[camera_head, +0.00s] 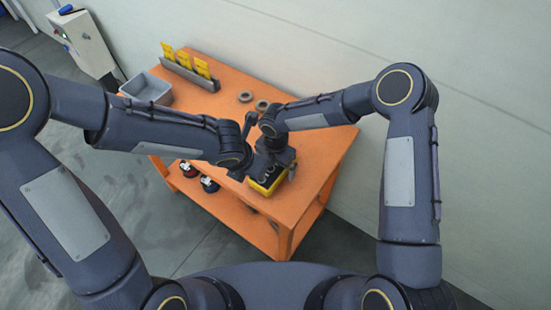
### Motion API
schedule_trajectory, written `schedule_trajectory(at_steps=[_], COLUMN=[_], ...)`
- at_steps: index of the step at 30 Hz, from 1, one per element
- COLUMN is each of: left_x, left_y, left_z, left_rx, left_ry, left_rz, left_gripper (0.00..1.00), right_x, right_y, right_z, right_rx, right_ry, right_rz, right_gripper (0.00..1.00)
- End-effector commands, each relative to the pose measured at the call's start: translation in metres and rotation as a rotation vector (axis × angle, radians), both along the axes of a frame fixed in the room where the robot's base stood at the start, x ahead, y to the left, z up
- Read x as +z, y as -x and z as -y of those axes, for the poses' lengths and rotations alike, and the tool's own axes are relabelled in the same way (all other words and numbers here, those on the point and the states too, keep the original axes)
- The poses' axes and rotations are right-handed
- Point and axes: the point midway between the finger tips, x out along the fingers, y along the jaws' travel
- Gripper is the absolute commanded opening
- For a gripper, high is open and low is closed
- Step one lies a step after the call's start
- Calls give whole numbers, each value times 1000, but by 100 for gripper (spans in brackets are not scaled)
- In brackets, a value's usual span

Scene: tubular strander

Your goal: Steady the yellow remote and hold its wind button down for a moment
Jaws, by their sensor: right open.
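The yellow remote (267,187) is on the orange table (318,165) near its front right part. Only its yellow front and part of its side show; my wrists cover the rest. The wind button is hidden. My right gripper (272,166) is open, just above and over the remote's back part. My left gripper (238,174) is at the remote's left side, small and dark against my wrist. I cannot see its fingers clearly, nor whether either gripper touches the remote.
A grey bin (146,88) and a grey rack with yellow cards (190,66) stand at the back left of the table. Two grey rings (262,105) lie at the back. Dark reels (209,184) sit on the lower shelf. A wall runs behind the table; its right part is clear.

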Motion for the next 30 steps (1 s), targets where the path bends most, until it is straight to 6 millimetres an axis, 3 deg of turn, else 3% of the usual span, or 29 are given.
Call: schedule_trajectory(at_steps=[8,21,30], left_x=[0,0,0], left_y=[0,0,0], left_z=[0,0,0], left_rx=[0,0,0], left_ry=[0,0,0], left_rz=[0,0,0], left_gripper=[36,36,0], right_x=[-2,-2,-1], right_y=[0,0,0], right_z=[0,0,0], right_rx=[0,0,0], right_ry=[0,0,0], right_rz=[0,0,0], right_gripper=[98,42,40])
